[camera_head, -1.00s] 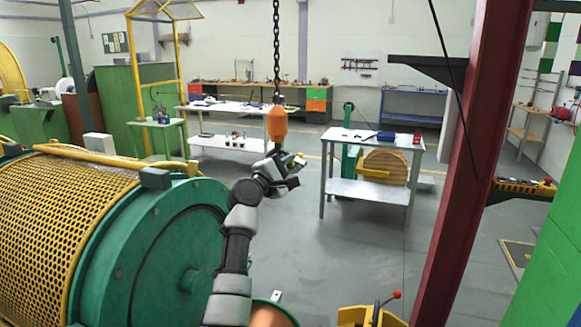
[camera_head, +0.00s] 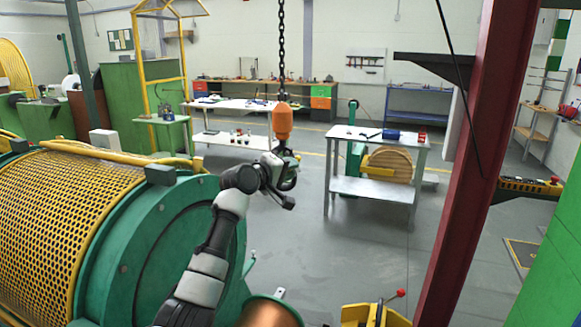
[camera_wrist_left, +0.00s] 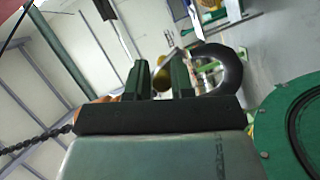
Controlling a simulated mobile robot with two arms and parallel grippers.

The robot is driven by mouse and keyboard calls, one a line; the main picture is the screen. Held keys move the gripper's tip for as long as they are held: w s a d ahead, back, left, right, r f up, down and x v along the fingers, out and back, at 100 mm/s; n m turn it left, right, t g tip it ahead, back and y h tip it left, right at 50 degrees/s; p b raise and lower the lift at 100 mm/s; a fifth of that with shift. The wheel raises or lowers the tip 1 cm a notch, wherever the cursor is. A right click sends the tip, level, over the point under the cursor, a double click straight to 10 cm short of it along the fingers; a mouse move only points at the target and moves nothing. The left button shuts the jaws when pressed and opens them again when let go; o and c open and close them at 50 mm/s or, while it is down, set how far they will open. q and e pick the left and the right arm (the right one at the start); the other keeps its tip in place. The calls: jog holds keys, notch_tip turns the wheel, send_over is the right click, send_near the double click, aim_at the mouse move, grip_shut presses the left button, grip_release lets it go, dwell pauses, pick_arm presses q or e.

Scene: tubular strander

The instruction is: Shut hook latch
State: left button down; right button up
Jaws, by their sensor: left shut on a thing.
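An orange hook block (camera_head: 282,121) hangs from a chain in the middle of the head view. Its dark curved hook (camera_head: 293,172) hangs just below it, partly hidden by my left gripper (camera_head: 287,188). In the left wrist view the hook (camera_wrist_left: 228,62) curves just right of the two dark fingers of my left gripper (camera_wrist_left: 158,78). The gripper is shut on a small part at the hook, which I take to be the hook latch (camera_wrist_left: 172,52); the fingers hide most of it. My right gripper is not in view.
A green drum end (camera_head: 150,250) with yellow mesh (camera_head: 70,215) fills the lower left. A dark red column (camera_head: 462,170) stands at the right. The chain (camera_head: 281,50) runs upward from the block. Open floor (camera_head: 340,240) lies beyond the hook, before a grey table (camera_head: 375,190).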

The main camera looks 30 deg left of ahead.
pick_arm(q)
jog(key=shift+f+m+g, duration=0.3)
jog(key=shift+f+m, duration=0.1)
jog(key=c, duration=1.1)
grip_release()
jog(key=shift+a, duration=0.1)
jog(key=shift+c, duration=0.2)
jog(key=shift+o, duration=0.4)
jog(key=shift+a+r, duration=0.1)
jog(key=shift+r, duration=0.05)
jog(key=b+v, duration=0.3)
jog(key=v, duration=0.7)
jog(key=shift+s+b, duration=0.4)
jog(key=shift+s, duration=0.05)
